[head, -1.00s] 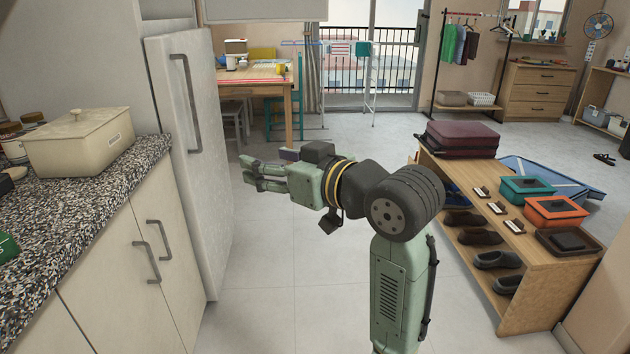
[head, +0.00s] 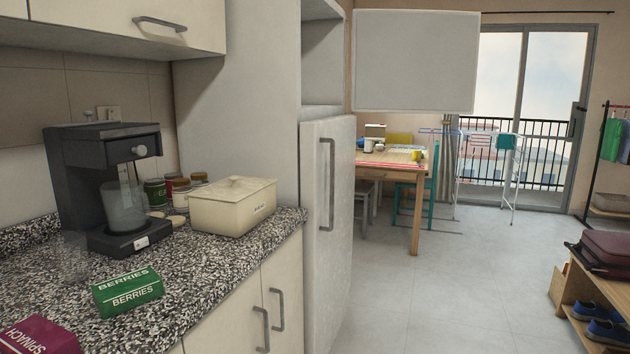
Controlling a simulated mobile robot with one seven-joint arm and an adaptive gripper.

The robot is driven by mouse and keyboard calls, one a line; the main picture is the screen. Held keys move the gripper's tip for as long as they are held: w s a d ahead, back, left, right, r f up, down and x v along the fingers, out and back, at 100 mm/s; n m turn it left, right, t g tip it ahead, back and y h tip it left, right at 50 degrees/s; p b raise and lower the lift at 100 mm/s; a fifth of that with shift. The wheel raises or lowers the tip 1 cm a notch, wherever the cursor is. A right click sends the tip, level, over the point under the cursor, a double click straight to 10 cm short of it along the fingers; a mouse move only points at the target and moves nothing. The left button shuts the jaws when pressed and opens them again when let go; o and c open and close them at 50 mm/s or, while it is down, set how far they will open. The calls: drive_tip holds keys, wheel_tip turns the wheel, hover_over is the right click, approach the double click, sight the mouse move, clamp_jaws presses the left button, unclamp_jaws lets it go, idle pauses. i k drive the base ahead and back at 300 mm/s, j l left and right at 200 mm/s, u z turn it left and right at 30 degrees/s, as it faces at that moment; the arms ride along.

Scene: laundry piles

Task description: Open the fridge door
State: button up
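The white fridge door (head: 343,260) stands at the middle of the head view, past the end of the counter. A long upright grey handle (head: 327,185) is on its face. I see the door at a steep angle and cannot tell for sure whether it sits fully shut. My gripper and arm are not in view now.
A speckled counter (head: 215,270) at the left bears a coffee machine (head: 100,175), a cream bread box (head: 232,206), jars and packets. Cabinet handles (head: 277,310) jut out below it. The floor (head: 430,300) right of the fridge is clear up to a wooden shoe rack (head: 575,300).

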sight(328, 146)
drive_tip(key=i+l, duration=1.1)
drive_tip(key=i, duration=0.25)
drive_tip(key=i+l+u, duration=0.15)
drive_tip(key=i, duration=0.6)
